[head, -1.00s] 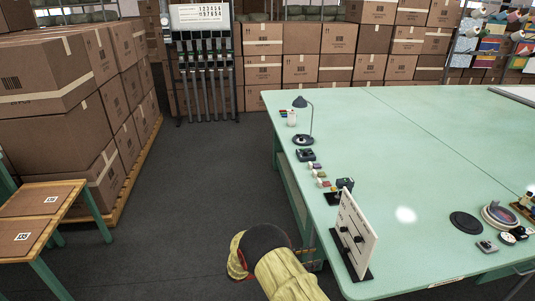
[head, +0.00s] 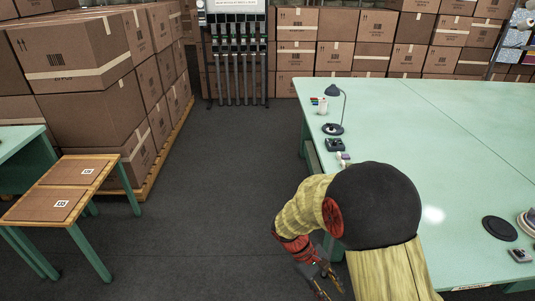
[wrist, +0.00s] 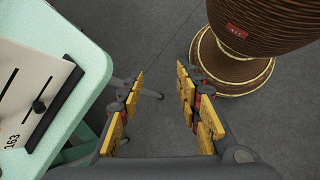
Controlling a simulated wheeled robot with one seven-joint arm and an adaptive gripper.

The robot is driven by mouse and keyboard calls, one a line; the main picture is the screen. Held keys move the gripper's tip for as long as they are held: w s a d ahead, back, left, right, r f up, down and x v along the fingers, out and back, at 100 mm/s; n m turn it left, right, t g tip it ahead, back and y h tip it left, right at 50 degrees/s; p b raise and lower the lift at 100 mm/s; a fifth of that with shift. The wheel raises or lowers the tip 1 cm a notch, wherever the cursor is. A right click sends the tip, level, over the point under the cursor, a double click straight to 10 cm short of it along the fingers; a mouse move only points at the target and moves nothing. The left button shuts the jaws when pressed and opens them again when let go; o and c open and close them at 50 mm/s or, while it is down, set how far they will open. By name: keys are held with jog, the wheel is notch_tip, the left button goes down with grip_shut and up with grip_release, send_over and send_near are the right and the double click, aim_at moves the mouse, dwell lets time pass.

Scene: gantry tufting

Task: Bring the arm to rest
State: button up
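My arm, in a yellow sleeve with a black joint cover, reaches into the head view from the bottom. My gripper (head: 322,280) hangs low over the floor beside the left edge of the green table (head: 440,130). My arm hides part of the table's near left edge and the things there.
A desk lamp (head: 335,112) and small items line that edge. A small wooden-topped table (head: 65,190) and stacked cartons (head: 90,75) stand left. The grey floor (head: 225,180) between is clear.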

jog(key=s+r+m+t+y, duration=0.2)
jog(key=s+r+t, duration=0.1)
jog(key=r, duration=0.5)
jog(key=s+r+m+t+y, duration=0.2)
jog(key=s+r, duration=0.3)
jog(key=r, duration=0.4)
jog(key=s+r+m+t+y, duration=0.2)
jog(key=s+r+m+t, duration=0.1)
jog(key=r, duration=0.6)
jog(key=shift+s+a+r+m+t+y, duration=0.2)
jog(key=shift+s+m+t+y, duration=0.15)
jog(key=shift+s+t, duration=0.5)
jog(key=shift+s, duration=0.15)
dwell(0.6)
